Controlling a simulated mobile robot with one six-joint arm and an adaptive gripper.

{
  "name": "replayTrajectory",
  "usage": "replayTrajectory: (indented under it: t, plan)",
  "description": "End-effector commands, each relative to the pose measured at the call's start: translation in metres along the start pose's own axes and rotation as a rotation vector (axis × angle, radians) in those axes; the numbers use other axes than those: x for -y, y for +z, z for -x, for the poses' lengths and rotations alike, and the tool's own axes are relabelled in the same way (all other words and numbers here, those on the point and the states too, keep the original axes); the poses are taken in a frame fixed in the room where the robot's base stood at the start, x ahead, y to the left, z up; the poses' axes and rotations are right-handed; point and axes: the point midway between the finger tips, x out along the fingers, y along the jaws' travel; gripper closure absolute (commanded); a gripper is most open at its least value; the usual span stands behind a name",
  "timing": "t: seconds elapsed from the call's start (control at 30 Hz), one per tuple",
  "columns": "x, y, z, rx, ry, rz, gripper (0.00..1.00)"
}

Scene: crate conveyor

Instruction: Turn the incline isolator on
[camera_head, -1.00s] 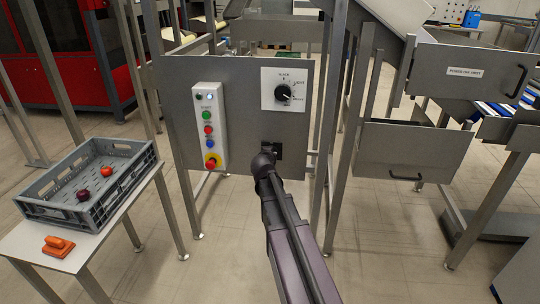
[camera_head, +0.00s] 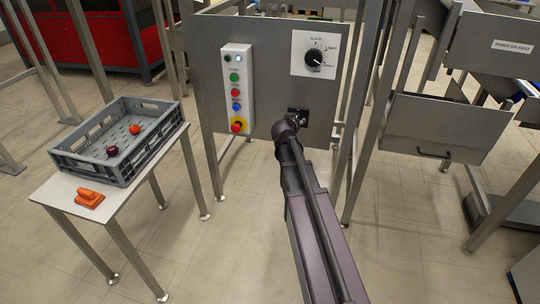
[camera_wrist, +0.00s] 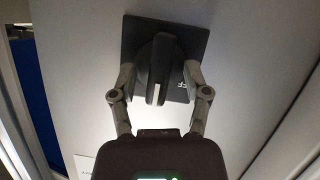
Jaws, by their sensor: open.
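The incline isolator is a black square plate with a black rotary knob (camera_wrist: 158,68), seen close in the wrist view. The knob's pale-edged grip stands nearly upright in that picture, and part of a white label shows at its right. In the head view the isolator (camera_head: 298,113) sits low on the grey panel, partly hidden by my arm. My gripper (camera_wrist: 160,78) is open, with one finger on each side of the knob. I cannot tell whether the fingers touch it.
A button box (camera_head: 236,87) with several coloured buttons and a black selector dial (camera_head: 314,58) are on the same grey panel (camera_head: 270,75). Metal legs stand right of the panel.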

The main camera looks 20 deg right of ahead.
Motion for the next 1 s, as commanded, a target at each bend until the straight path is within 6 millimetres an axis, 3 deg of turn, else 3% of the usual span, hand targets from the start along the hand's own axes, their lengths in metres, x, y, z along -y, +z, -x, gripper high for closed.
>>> replayTrajectory:
  t: [1.0]
  plan:
    - [0.0074, 0.0062, -0.0029, -0.001, 0.413, 1.003, 0.39]
